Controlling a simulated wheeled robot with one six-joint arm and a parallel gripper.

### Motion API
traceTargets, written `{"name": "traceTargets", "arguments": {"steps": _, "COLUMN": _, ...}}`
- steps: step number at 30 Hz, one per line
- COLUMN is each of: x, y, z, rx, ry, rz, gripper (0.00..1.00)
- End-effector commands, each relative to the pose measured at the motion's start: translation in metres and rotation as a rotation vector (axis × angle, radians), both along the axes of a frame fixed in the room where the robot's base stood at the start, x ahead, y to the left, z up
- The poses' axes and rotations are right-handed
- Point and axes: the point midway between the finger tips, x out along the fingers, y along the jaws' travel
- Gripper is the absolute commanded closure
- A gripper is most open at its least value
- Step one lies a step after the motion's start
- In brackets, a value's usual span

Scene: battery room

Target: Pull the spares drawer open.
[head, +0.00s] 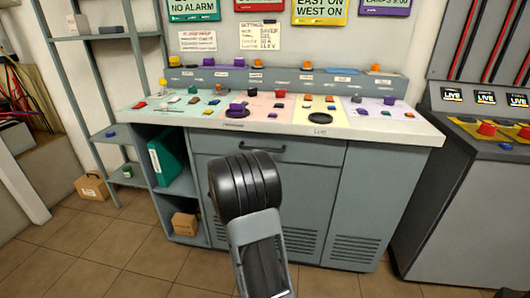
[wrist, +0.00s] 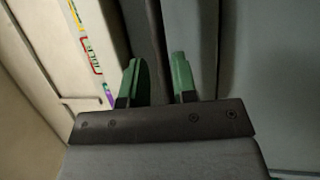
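The drawer (head: 325,155) is a grey front under the console's worktop, and it looks closed. Its dark bar handle (head: 290,151) runs across the upper part, partly hidden behind my arm. I cannot tell from the label whether this is the spares drawer. In the wrist view my gripper (wrist: 158,62) has two green fingers standing apart, with a gap between them. A dark band lies behind the fingers, between the pale worktop edge and a grey panel. I cannot tell whether it is the handle or shadow. My gripper is hidden behind my arm in the head view.
The worktop (head: 395,130) carries several small coloured items on tinted areas. Left of the drawer are open shelves with a teal binder (head: 167,160) and a cardboard box (head: 185,223). A grey cabinet (head: 450,195) with switches stands at right. The tiled floor in front is clear.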

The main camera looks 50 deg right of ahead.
Motion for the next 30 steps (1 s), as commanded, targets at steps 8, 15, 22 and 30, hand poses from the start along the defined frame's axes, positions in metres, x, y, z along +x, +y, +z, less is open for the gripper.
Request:
{"name": "traceTargets", "arguments": {"steps": 8, "x": 0.006, "y": -0.040, "z": 0.007, "rx": -0.001, "ry": 0.000, "rz": -0.002, "gripper": 0.74}}
{"name": "traceTargets", "arguments": {"steps": 15, "x": 0.008, "y": -0.053, "z": 0.009, "rx": 0.000, "ry": 0.001, "rz": 0.000, "gripper": 0.74}}
{"name": "traceTargets", "arguments": {"steps": 22, "x": 0.009, "y": -0.055, "z": 0.010, "rx": 0.001, "ry": 0.001, "rz": 0.000, "gripper": 0.74}}
{"name": "traceTargets", "arguments": {"steps": 30, "x": 0.009, "y": -0.054, "z": 0.010, "rx": 0.001, "ry": 0.001, "rz": 0.000, "gripper": 0.91}}
